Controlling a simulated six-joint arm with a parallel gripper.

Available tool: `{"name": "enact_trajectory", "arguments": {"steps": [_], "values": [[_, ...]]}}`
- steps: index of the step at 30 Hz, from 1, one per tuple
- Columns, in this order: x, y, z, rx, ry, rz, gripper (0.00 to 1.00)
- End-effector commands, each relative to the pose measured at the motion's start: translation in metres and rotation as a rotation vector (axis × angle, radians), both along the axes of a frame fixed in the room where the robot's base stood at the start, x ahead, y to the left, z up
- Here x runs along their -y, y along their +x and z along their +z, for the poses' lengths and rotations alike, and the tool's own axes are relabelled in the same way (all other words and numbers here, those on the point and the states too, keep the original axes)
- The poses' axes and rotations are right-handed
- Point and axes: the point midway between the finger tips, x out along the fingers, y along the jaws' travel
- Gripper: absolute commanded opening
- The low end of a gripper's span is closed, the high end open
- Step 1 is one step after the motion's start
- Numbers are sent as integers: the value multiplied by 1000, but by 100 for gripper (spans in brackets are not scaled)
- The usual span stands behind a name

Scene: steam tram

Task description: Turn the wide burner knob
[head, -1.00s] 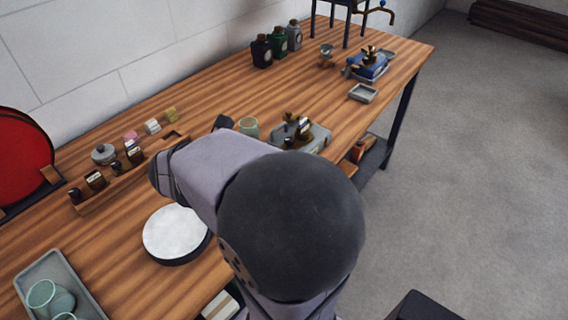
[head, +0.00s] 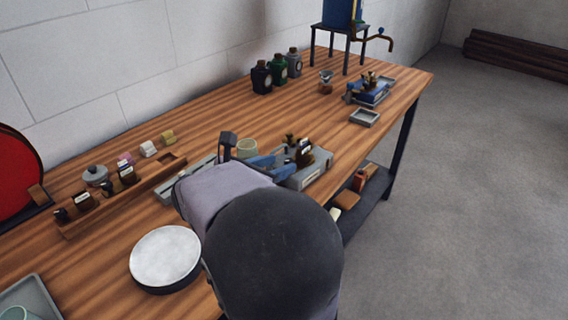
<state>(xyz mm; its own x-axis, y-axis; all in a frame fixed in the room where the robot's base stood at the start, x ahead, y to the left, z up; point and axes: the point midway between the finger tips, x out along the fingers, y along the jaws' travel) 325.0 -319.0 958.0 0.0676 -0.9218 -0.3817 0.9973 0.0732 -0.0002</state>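A wide grey burner unit (head: 318,165) sits near the table's front edge, with small brass and dark brown parts on top. I cannot make out its knob. A smaller blue unit (head: 372,93) with similar parts sits farther back on a grey tray. My gripper (head: 262,160) is partly hidden behind my own arm. Its blue and dark parts show just left of the grey unit, close to it; I cannot tell whether they touch. Its fingertips are not clear, so open or shut cannot be told.
A wooden rack (head: 130,203) with small dark bottles is at left, with a round white-topped disc (head: 166,257) in front. A small grey tray (head: 364,118) and several bottles (head: 278,72) are farther back.

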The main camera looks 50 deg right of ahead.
Motion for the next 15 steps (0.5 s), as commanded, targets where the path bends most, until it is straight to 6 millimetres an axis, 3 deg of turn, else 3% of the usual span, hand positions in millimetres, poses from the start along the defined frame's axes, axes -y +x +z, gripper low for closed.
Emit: {"name": "enact_trajectory", "arguments": {"steps": [6,15], "values": [[23,1,-10,0,1,-3,38],[31,2,-14,0,2,0,38]]}}
